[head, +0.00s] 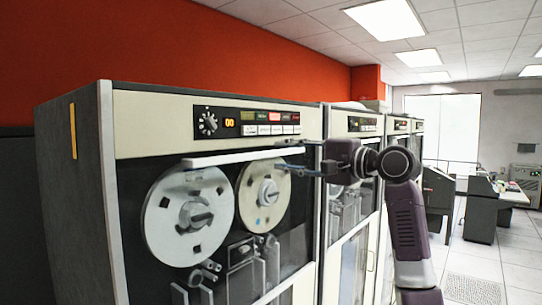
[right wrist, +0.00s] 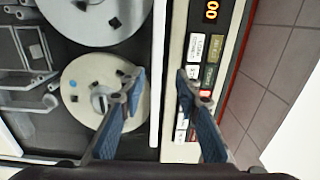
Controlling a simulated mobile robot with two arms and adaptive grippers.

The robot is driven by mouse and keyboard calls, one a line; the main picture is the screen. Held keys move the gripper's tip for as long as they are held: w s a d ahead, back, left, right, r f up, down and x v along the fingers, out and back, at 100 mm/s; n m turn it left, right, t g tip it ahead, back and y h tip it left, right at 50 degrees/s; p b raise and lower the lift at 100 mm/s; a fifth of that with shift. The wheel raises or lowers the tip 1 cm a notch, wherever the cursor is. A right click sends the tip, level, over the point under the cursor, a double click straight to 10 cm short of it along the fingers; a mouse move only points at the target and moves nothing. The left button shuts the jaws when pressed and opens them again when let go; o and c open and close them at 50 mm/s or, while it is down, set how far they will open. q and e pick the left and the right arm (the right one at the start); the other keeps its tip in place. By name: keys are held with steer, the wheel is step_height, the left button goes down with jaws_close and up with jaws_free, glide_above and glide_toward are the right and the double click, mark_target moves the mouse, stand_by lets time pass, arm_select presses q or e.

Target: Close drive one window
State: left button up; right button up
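Drive one seems to be the nearest tape drive cabinet (head: 130,135), with a "00" display. Its window has a long white top bar (head: 240,157) just below the cream control panel, slightly slanted in the head view. Two tape reels show below the bar. My right gripper (head: 284,155) is open at the bar's right part, one finger above and one below. In the right wrist view the bar (right wrist: 158,45) runs between the open fingers of the gripper (right wrist: 160,82), and I see no clear contact. My left gripper is not in view.
A control panel (head: 246,123) with a knob and buttons lies just above the bar, close to one finger. More drives (head: 352,150) stand in a row to the right. Desks (head: 480,205) stand farther right, with open tiled floor before them.

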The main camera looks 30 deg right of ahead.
steer(key=v, duration=0.5)
steer(key=shift+s+d, duration=0.1)
steer(key=shift+s, duration=0.1)
